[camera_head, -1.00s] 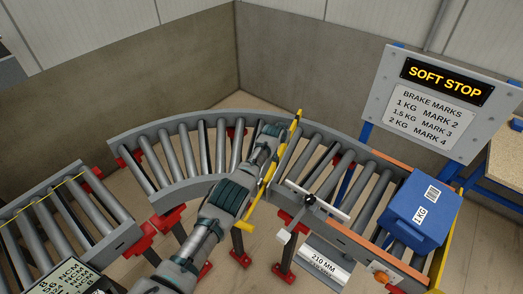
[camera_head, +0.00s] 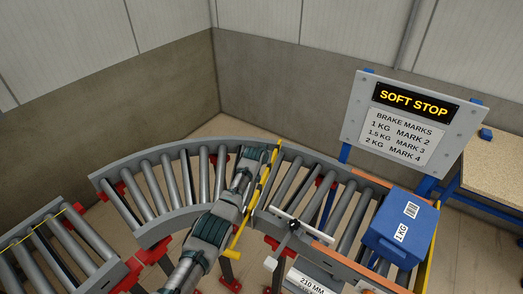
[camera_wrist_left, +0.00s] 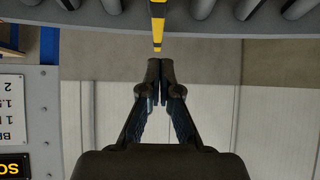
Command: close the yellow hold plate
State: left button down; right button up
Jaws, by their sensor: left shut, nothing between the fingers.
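The yellow hold plate (camera_head: 262,190) stands across the roller conveyor, between the curved section and the straight section. In the left wrist view its end (camera_wrist_left: 158,22) shows as a yellow and black strip just ahead of the fingertips. My left gripper (camera_wrist_left: 160,72) is shut and empty, with the strip's end just ahead of its tips in that view. In the head view my left arm reaches over the curved rollers, and the gripper lies close along the plate's left side. I cannot tell whether they touch. My right gripper is not in view.
A blue 1 KG box (camera_head: 400,232) sits on the straight rollers at the right. A lever with a white bar (camera_head: 299,224) stands at the near rail. A SOFT STOP sign (camera_head: 412,122) stands behind. Walls close off the back.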

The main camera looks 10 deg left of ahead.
pick_arm(q)
jog(key=shift+p+v, duration=1.25)
jog(key=v, duration=0.6)
jog(key=shift+s+r, duration=0.3)
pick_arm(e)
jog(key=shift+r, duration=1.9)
